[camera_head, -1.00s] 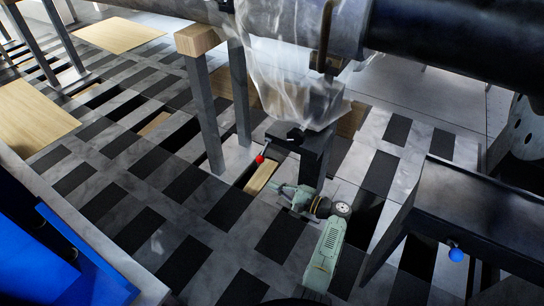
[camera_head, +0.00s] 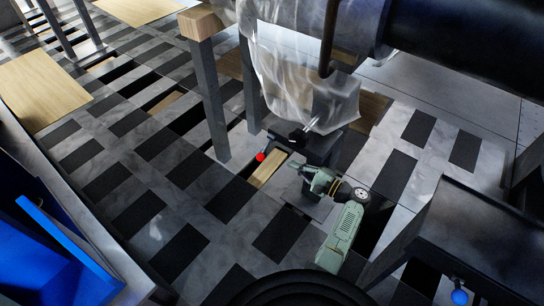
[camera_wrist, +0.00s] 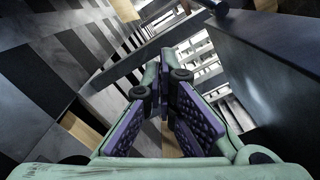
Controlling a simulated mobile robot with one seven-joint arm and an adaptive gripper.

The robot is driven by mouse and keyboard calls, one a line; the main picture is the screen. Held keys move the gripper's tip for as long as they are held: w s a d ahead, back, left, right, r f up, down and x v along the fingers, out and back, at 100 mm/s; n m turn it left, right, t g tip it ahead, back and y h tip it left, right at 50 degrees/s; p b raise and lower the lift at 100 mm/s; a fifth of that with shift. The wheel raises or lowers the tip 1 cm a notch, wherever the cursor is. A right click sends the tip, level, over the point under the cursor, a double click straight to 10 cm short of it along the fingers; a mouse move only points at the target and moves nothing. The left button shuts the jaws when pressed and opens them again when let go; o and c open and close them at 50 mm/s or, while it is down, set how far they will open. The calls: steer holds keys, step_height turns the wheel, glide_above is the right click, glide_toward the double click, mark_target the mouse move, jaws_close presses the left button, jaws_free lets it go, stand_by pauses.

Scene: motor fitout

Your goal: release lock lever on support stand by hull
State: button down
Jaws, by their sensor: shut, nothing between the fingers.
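The lock lever shows as a red ball knob (camera_head: 261,157) on a short dark arm, at the left of the support stand (camera_head: 325,142) in the head view. The stand's dark top is below the plastic-wrapped pipe of the hull, with a small dark clamp part (camera_head: 299,136) on it. My gripper (camera_head: 300,170) is right of the red knob and a little lower in the picture, apart from it. In the wrist view my gripper (camera_wrist: 172,88) has its purple padded fingers together with nothing between them. I cannot make out the red knob there.
A wood-topped stand (camera_head: 203,22) is left of the wrapped pipe (camera_head: 305,75). A dark box-like frame (camera_head: 490,235) with a blue knob (camera_head: 459,297) is at lower right. The patterned floor has dark openings. A blue object (camera_head: 50,255) is at lower left.

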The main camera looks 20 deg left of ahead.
mark_target(265, 148)
steer(key=a+r+p, duration=0.2)
steer(key=a+p, duration=0.2)
steer(key=a, duration=0.5)
steer(key=shift+s, duration=0.2)
